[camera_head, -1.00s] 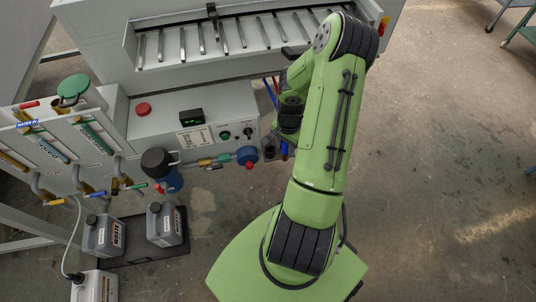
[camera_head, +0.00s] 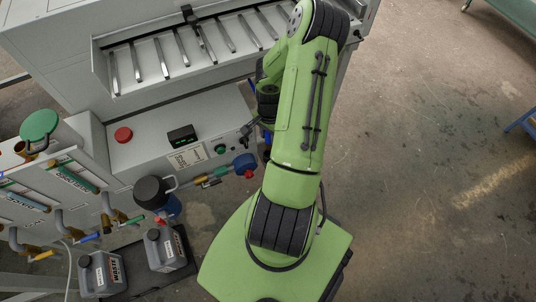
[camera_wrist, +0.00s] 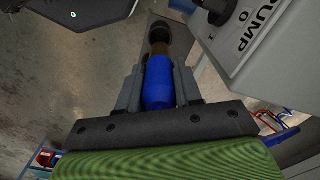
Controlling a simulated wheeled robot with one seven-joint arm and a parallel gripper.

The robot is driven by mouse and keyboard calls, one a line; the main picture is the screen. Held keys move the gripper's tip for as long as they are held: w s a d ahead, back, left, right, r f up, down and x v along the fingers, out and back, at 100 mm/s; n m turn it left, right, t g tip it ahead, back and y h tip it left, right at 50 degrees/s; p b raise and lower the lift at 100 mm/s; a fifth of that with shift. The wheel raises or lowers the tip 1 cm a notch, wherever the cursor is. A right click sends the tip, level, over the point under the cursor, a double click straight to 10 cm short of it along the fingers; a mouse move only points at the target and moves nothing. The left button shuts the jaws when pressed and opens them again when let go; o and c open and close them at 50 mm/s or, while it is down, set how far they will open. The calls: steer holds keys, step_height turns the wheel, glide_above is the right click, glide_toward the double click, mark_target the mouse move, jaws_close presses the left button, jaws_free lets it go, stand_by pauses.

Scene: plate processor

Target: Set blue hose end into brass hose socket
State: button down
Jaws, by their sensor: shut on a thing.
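In the wrist view, the blue hose end (camera_wrist: 159,82) lies lengthwise between the two grey fingers of my gripper (camera_wrist: 158,88), which are shut on it. A brown, brass-like part (camera_wrist: 159,49) and a dark round end lie beyond the blue sleeve; I cannot tell whether the dark part belongs to the hose. In the head view, my green arm covers most of the gripper beside the machine's right end, and only a bit of blue (camera_head: 267,138) shows there. I cannot make out the brass hose socket with certainty.
The grey control panel (camera_wrist: 283,40) marked PUMP is close on the right in the wrist view. In the head view, a pipe line with a blue round fitting (camera_head: 245,162) runs along the machine's front. Grey canisters (camera_head: 166,248) stand at lower left.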

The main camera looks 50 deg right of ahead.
mark_target(269, 148)
step_height(269, 148, down, 8)
steer(key=shift+f+b, duration=0.1)
steer(key=shift+b, duration=1.05)
steer(key=shift+f, duration=0.15)
steer(key=c, duration=0.8)
jaws_free()
steer(key=shift+o, duration=0.2)
